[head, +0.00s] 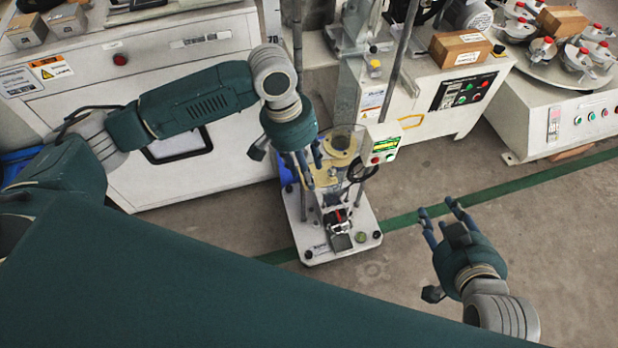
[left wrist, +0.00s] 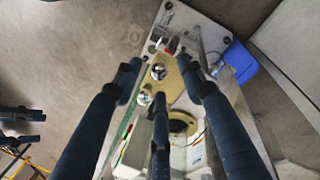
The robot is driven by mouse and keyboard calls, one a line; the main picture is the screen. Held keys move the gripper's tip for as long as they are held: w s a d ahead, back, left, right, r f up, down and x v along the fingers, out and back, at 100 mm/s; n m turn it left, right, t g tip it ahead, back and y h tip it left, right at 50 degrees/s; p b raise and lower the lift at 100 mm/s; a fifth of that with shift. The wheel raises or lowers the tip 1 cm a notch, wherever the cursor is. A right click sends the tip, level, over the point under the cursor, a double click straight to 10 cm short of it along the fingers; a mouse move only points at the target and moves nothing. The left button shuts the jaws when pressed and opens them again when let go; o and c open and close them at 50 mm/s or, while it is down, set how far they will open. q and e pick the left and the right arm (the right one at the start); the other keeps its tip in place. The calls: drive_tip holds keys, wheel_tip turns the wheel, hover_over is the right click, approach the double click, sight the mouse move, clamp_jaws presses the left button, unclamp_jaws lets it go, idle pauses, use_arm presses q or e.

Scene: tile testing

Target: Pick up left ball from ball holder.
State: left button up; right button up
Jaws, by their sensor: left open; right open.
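The ball holder is a tan plate (left wrist: 172,82) on the testing machine, seen in the left wrist view. Two shiny silver balls sit on it: one ball (left wrist: 158,71) nearer the red-and-black part, the other ball (left wrist: 144,98) lower in the picture. My left gripper (head: 312,165) is open above the holder, with its dark fingers pointing down and spread around the ball area. In the left wrist view, one finger passes close to the lower ball; contact cannot be told. The balls are not clear in the head view. My right gripper (head: 437,208) is open and empty over the floor.
The machine's white base (head: 340,245) stands on the floor, with upright rods and a control box (head: 382,145) close to my left gripper. A white cabinet (head: 150,70) stands behind my left arm. The floor at right is clear around a green stripe (head: 530,183).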

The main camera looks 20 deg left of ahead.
use_arm(q)
drive_tip(key=shift+d+f, duration=0.1)
drive_tip(key=shift+f, duration=0.45)
use_arm(e)
drive_tip(key=shift+w+a+r+t, duration=0.2)
drive_tip(key=shift+w+r+t, duration=0.15)
drive_tip(key=shift+w+r, duration=0.15)
drive_tip(key=shift+w+a+r+t, duration=0.2)
drive_tip(key=shift+w+r+t, duration=0.2)
drive_tip(key=shift+r, duration=0.2)
use_arm(q)
drive_tip(key=shift+c, duration=0.5)
clamp_jaws()
drive_tip(key=shift+r, duration=0.1)
